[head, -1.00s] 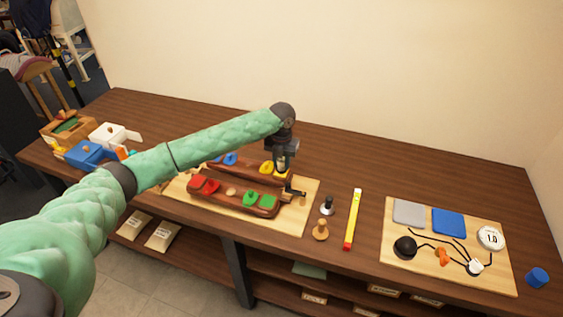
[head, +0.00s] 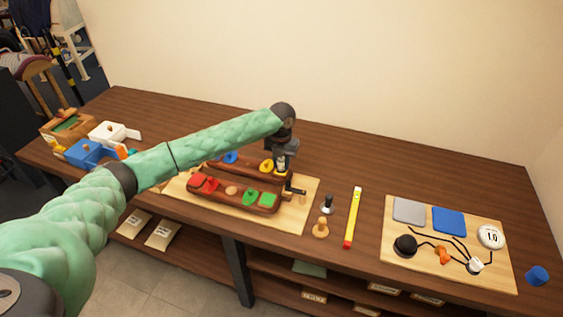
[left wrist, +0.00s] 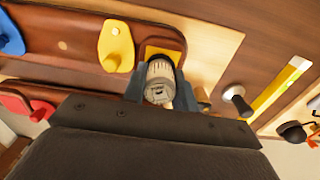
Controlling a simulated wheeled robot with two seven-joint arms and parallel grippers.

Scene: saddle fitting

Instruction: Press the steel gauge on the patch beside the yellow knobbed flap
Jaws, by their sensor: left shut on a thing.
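My left gripper (left wrist: 162,95) is shut on the steel gauge (left wrist: 159,84), a short ribbed metal cylinder with a dark rim. In the left wrist view the gauge overlaps the yellow patch (left wrist: 165,53); I cannot tell whether they touch. The yellow knobbed flap (left wrist: 116,46) lies beside the patch, to its left. In the head view my left gripper (head: 282,165) points down at the right end of the rear wooden saddle block, by the yellow flap (head: 266,166). The gripper hides part of the patch there. My right gripper is not in view.
A front wooden block (head: 234,197) carries red and green flaps. A black-and-steel stamp (head: 327,204), a wooden knob (head: 320,227) and a yellow level (head: 353,217) stand to the right. A board (head: 420,270) with patches and wires lies further right. The back of the table is clear.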

